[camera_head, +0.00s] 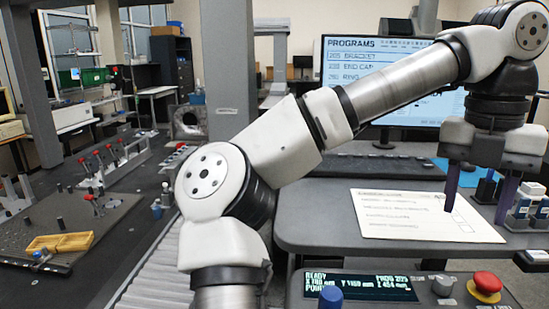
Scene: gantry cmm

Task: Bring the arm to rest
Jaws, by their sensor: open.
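My arm, white and grey, crosses the middle of the head camera view and bends down at the right. My gripper (480,190) points downward at the right, over the grey table. Its two dark purple fingers are apart, with nothing seen between them but the card and table behind. The fingertips are near the right end of a cream printed card (405,222). I cannot tell whether they touch the card or table.
A monitor (360,62) listing programs stands behind a keyboard (375,167). Small blue-and-white items (530,205) stand close right of my gripper. A control panel (400,288) with a red stop button (487,284) is in front. A yellow tray (60,243) and fixtures lie at left.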

